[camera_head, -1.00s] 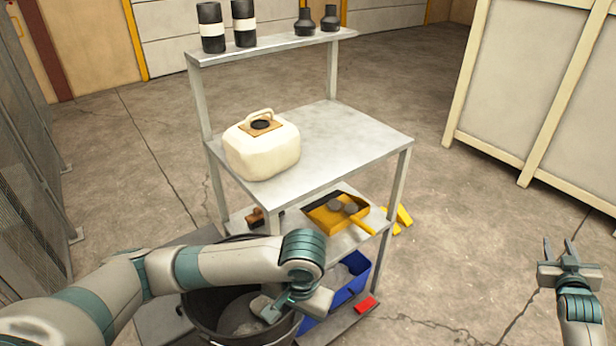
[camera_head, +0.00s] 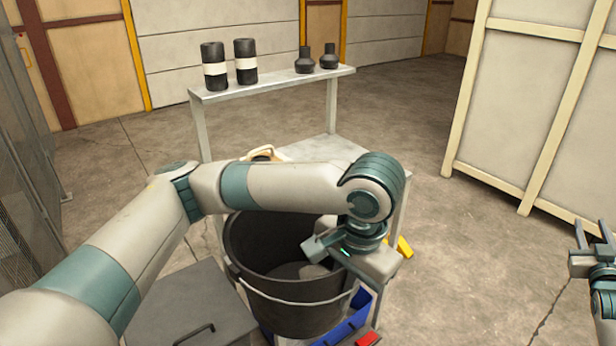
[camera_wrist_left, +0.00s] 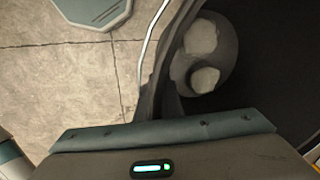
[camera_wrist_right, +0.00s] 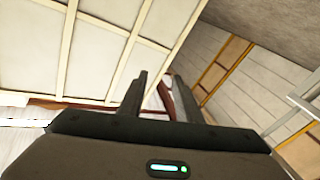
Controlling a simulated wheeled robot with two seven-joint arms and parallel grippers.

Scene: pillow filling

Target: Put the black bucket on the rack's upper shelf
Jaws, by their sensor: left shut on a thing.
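The black bucket (camera_head: 298,316) is upright and off the floor, in front of the rack. Grey matter shows inside it, and its thin wire handle hangs down the front. My left gripper (camera_head: 322,247) is shut on the bucket's rim at its right side. The left wrist view shows the bucket's wall (camera_wrist_left: 160,85) close at the jaws and pale lumps inside. The rack's top shelf (camera_head: 275,83) stands behind; its broad shelf below (camera_head: 322,148) is partly hidden by my left arm. My right gripper (camera_head: 592,236) is open and empty at the far right.
Two black canisters with white bands (camera_head: 214,66) and two small dark bottles (camera_head: 304,60) stand on the top shelf. A cream jerrycan (camera_head: 262,154) is mostly hidden behind my arm. A blue bin (camera_head: 346,322) is low on the rack. A grey lidded box (camera_head: 195,310) is at lower left.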

